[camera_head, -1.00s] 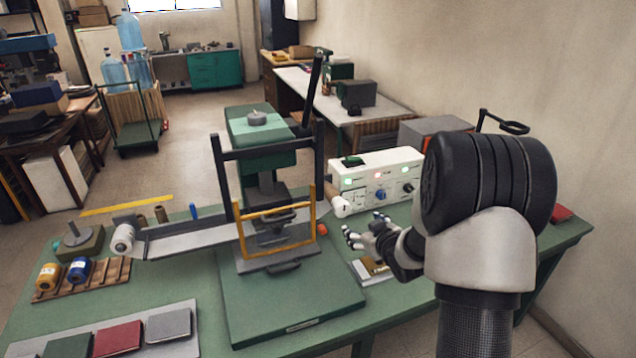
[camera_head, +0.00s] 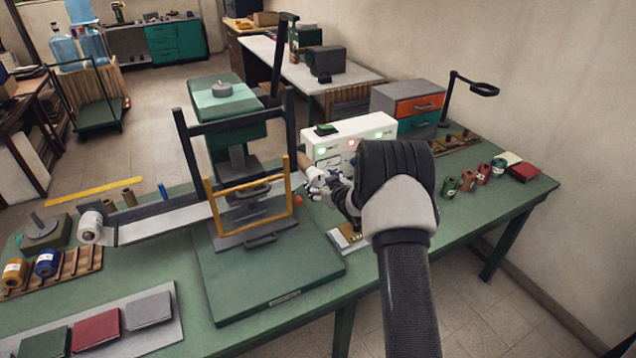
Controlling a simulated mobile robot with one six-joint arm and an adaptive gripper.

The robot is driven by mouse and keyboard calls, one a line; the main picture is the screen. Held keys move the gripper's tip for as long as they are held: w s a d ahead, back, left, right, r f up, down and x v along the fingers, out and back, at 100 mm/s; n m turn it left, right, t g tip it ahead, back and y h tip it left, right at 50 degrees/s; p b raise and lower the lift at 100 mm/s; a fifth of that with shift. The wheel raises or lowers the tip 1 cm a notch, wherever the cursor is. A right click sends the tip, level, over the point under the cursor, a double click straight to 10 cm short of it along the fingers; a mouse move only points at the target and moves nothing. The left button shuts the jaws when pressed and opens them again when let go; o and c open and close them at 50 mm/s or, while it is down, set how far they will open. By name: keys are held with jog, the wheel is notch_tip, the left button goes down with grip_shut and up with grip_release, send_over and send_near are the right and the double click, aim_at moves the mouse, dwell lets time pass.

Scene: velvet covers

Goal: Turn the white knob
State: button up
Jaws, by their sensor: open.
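The white control box (camera_head: 350,128) stands on the green bench right of the press, with lit green and red lamps on its front. My arm covers most of its lower front, including where the knobs sit. A tan cylinder (camera_head: 306,164) lies at the box's left end; its white end is hidden at or behind my gripper. I cannot tell which part is the white knob. My gripper (camera_head: 318,184) is open in front of the box's lower left, close to the cylinder. I cannot tell whether it touches anything.
The green press with its yellow-framed guard (camera_head: 250,207) stands close on the left. A small tray (camera_head: 347,238) lies below my gripper. Several small spools, a drawer unit (camera_head: 412,103) and a lamp (camera_head: 470,85) stand on the right.

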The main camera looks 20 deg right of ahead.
aim_at(318, 183)
jog(key=shift+x, duration=1.95)
jog(key=shift+r, duration=0.1)
jog(key=shift+c, duration=0.3)
jog(key=c, duration=1)
jog(key=shift+b, duration=0.75)
jog(key=n+h+b, duration=0.1)
jog(key=b, duration=0.5)
jog(key=shift+f+n, duration=0.4)
jog(key=n+h+b, duration=0.1)
jog(key=b, duration=0.3)
jog(key=shift+a+n+b, duration=0.1)
jog(key=shift+n+b, duration=0.3)
jog(key=shift+r+n+t+h+b, duration=0.25)
jog(key=shift+n+t+h+b, duration=0.2)
jog(key=shift+n, duration=0.25)
jog(key=n+t+h, duration=0.1)
jog(key=n, duration=0.2)
jog(key=shift+r+n+h, duration=0.15)
jog(key=shift+n+h, duration=0.15)
jog(key=shift+h, duration=0.05)
